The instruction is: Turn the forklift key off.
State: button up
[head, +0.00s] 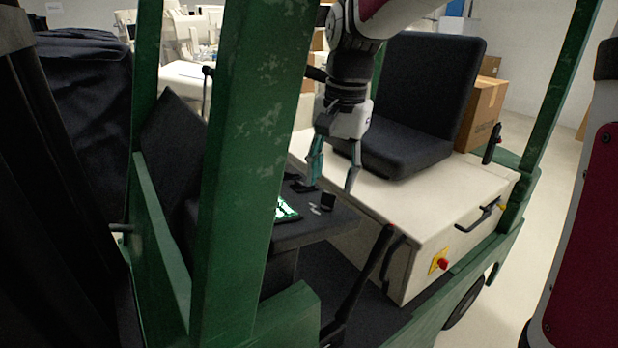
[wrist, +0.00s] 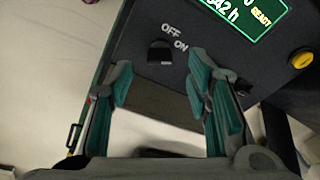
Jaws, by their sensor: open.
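The black key (wrist: 160,53) sits on the dark dashboard panel, beside the white OFF and ON labels, in the wrist view. I cannot tell for sure which label it points to. The lit green display (wrist: 245,14) beyond it reads "READY" and part of an hours figure. My gripper (wrist: 161,75) is open and empty, its teal-padded fingers spread to either side of the key and apart from it. In the head view my gripper (head: 333,180) points down above the dashboard (head: 318,226), in front of the seat.
A green post (head: 245,140) stands left of my arm. The black seat (head: 420,100) and a lever (head: 365,275) are close by.

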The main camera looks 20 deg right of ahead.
aim_at(331, 194)
jog(key=shift+w+a+f, duration=0.1)
jog(key=shift+f, duration=1.55)
grip_shut()
jog(key=shift+n+p, duration=0.3)
jog(key=shift+n, duration=0.1)
jog(key=n+y+p, duration=0.1)
jog(key=n+p, duration=0.1)
jog(key=n, duration=0.2)
jog(key=shift+r+n, duration=0.1)
jog(key=shift+n, duration=0.2)
jog(key=n, duration=0.2)
jog(key=n+p, duration=0.1)
jog(key=n, duration=0.1)
jog(key=shift+d+t+y, duration=0.2)
jog(key=shift+t+y, duration=0.1)
jog(key=shift+n+y+p, duration=0.3)
jog(key=shift+n+p, duration=0.25)
jog(key=shift+n, duration=0.65)
